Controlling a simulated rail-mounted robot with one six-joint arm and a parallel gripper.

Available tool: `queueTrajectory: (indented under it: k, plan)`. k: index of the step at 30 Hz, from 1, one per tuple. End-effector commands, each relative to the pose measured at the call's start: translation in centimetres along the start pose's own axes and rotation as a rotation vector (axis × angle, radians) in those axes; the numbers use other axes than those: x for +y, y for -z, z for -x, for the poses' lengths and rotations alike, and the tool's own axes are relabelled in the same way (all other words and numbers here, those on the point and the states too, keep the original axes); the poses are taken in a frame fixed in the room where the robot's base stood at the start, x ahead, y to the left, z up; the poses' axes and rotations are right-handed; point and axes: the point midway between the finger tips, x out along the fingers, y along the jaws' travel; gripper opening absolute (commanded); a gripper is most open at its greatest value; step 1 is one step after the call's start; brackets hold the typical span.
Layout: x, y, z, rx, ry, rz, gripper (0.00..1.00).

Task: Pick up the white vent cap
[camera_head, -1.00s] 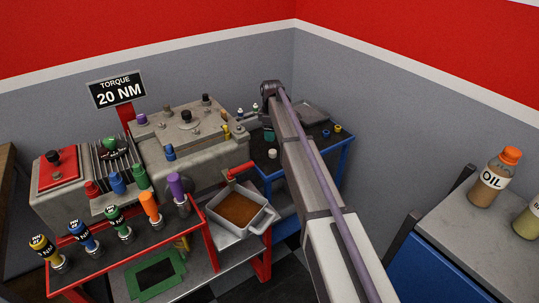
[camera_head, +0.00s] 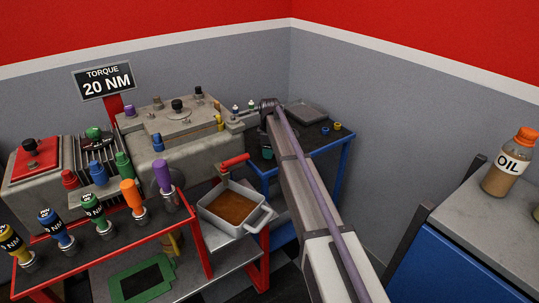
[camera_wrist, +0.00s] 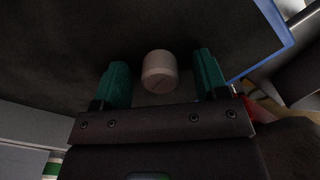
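The white vent cap (camera_wrist: 160,72) shows in the wrist view as a short pale cylinder on a dark surface. It sits between the two teal fingers of my gripper (camera_wrist: 162,64), with a visible gap on each side. The fingers are apart and hold nothing. In the head view, a teal part of my gripper (camera_head: 267,152) shows beside my arm, low over the blue-framed table (camera_head: 334,141). The cap is hidden there behind my gripper and arm.
A grey engine block (camera_head: 185,145) stands left of my gripper. A white pan (camera_head: 236,229) of brown liquid and its red-handled tap (camera_head: 234,160) are close in front. Blue and yellow small caps (camera_head: 338,126) lie on the table's right side.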

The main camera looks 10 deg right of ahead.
Motion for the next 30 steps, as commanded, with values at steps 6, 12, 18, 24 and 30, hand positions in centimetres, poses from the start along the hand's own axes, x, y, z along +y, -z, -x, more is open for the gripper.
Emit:
queueTrajectory:
  k: [6, 12, 18, 24, 30]
  plan:
    - [0.0, 0.0, 0.1, 0.000, 0.000, 0.000, 0.46]
    - [0.0, 0.0, 0.1, 0.000, 0.000, 0.000, 0.27]
    - [0.0, 0.0, 0.1, 0.000, 0.000, 0.000, 0.13]
    - [0.0, 0.0, 0.7, 0.000, 0.000, 0.000, 0.12]
    - [0.0, 0.0, 4.7, 0.000, 0.000, 0.000, 0.12]
